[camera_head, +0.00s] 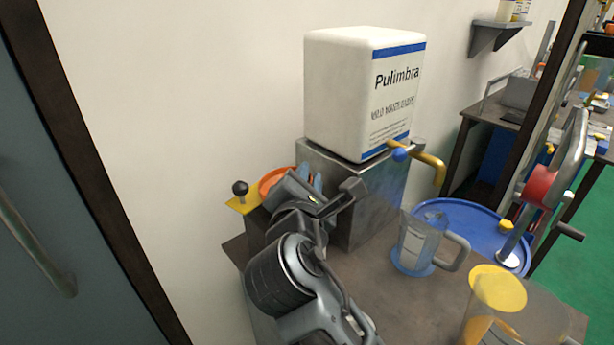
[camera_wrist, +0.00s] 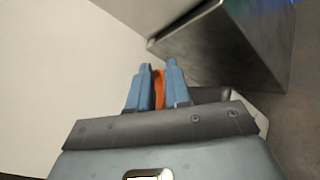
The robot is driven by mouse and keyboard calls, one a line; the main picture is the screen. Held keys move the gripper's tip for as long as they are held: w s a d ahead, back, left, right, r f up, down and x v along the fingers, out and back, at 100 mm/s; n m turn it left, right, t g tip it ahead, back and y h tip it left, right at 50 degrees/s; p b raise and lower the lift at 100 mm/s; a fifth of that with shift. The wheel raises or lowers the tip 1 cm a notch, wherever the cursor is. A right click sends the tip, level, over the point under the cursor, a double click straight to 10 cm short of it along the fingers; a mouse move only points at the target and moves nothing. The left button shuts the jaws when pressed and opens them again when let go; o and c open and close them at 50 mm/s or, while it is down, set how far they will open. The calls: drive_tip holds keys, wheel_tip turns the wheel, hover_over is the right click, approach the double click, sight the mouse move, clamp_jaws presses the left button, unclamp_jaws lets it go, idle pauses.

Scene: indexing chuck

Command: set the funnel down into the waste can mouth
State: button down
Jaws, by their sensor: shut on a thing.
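The orange funnel (camera_head: 268,183) shows as a partial rim behind my gripper in the head view. My gripper (camera_head: 312,182) is at the left of the steel stand, its blue fingers partly hidden by its own body. In the wrist view the blue fingers (camera_wrist: 158,80) are shut on a thin orange part of the funnel (camera_wrist: 159,92). A dark container (camera_head: 256,222), which looks like the waste can, stands below the funnel. Its mouth is hidden, so I cannot tell whether the funnel sits in it or is above it.
A yellow plate (camera_head: 242,204) with a black knob (camera_head: 240,187) is at the left. A steel stand (camera_head: 378,200) bearing a white Pulimbra tank (camera_head: 335,95) is close on the right. A clear jug (camera_head: 415,243) stands on the grey table (camera_head: 395,300). The wall is close behind.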

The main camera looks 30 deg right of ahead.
drive_tip(key=shift+f, duration=0.4)
drive_tip(key=c, duration=1)
unclamp_jaws()
drive_tip(key=b+v, duration=0.1)
drive_tip(key=v, duration=0.7)
drive_tip(key=shift+w, duration=0.1)
